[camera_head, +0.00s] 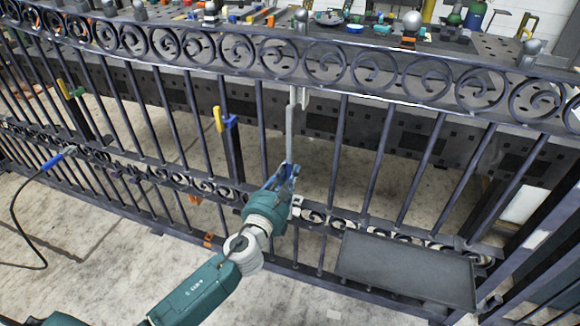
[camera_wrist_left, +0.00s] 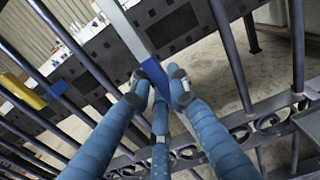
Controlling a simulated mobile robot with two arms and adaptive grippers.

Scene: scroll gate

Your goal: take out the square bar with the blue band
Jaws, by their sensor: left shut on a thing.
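The square bar (camera_head: 290,132) is light grey and stands nearly upright in the gate. Its top reaches the underside of the upper scroll band, beside a small light bracket (camera_head: 304,97). In the left wrist view the bar (camera_wrist_left: 119,24) runs down to its blue band (camera_wrist_left: 147,50). My left gripper (camera_head: 286,174) is shut around the bar at the blue band; its fingertips (camera_wrist_left: 160,84) press from both sides in the left wrist view. The bar's lower end is mostly hidden behind the gripper. My right gripper is not in view.
The dark iron gate (camera_head: 335,160) has fixed uprights close on both sides. A lower scroll rail (camera_head: 385,231) runs beside the gripper. A dark grey tray (camera_head: 408,268) is at the right. A cluttered bench (camera_head: 350,45) stands behind.

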